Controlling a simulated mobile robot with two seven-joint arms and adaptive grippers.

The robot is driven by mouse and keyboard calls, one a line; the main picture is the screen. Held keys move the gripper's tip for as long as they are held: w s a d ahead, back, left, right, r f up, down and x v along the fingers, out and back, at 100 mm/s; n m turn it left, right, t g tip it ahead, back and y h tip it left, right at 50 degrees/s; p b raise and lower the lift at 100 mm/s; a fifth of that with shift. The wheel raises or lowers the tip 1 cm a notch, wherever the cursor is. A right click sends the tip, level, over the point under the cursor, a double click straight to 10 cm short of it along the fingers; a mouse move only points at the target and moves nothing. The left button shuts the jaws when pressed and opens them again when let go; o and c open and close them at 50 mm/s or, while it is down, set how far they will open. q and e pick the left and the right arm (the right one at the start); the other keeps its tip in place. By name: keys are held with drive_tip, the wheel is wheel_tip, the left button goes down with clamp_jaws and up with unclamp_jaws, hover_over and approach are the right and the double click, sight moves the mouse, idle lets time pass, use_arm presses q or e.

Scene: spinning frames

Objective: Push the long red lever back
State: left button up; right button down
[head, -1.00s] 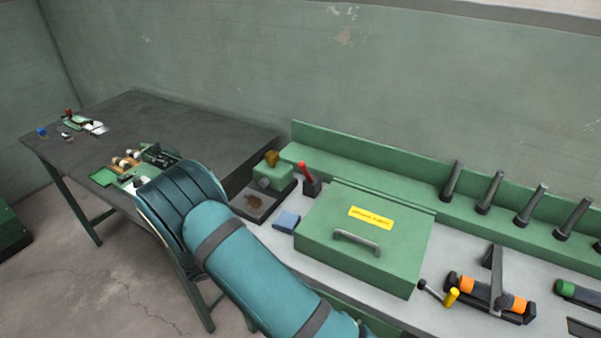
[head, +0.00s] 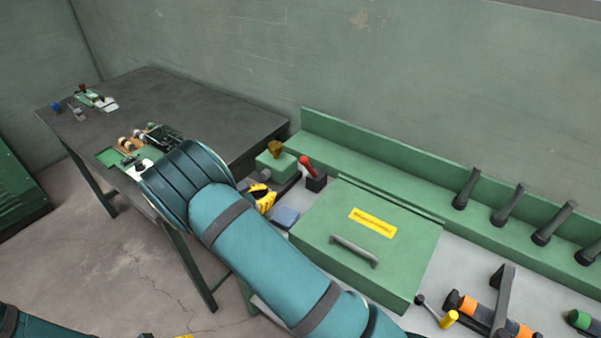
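A red lever (head: 308,165) stands on a small dark block near the back left end of the workbench, its top leaning to the left. My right gripper (head: 262,197) shows as yellow and black fingers at the bench's left end, left of and nearer than the lever and apart from it. My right forearm and wrist hide part of it, so I cannot tell whether it is open. Of my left gripper, only a small yellow piece (head: 185,336) seems to show at the bottom edge.
A green box with a grey handle (head: 365,215) stands right of the lever. A blue block (head: 286,217) lies near the gripper. A green block with a yellow-brown top (head: 275,150) stands left of the lever. Several dark levers (head: 508,205) line the back ledge. A dark table (head: 190,100) stands at left.

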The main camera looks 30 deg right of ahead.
drive_tip(key=shift+d, duration=0.1)
approach(310, 170)
drive_tip(key=w+d+f, duration=0.1)
drive_tip(key=f, duration=0.2)
drive_tip(key=w+d+f, duration=0.1)
drive_tip(key=f, duration=0.1)
drive_tip(key=shift+w+d+f, duration=0.15)
drive_tip(key=shift+w+d, duration=0.15)
drive_tip(key=shift+w, duration=0.05)
use_arm(q)
drive_tip(key=shift+r+p, duration=0.35)
drive_tip(key=shift+r, duration=0.05)
use_arm(e)
drive_tip(key=shift+w+d+r, duration=0.15)
drive_tip(key=shift+d+r, duration=0.35)
drive_tip(key=shift+d, duration=0.35)
drive_tip(key=shift+w+d+r, duration=0.15)
drive_tip(key=shift+d+r, duration=0.35)
drive_tip(key=shift+d, duration=0.4)
use_arm(q)
drive_tip(key=shift+r, duration=0.15)
use_arm(e)
drive_tip(key=shift+w+r, duration=0.1)
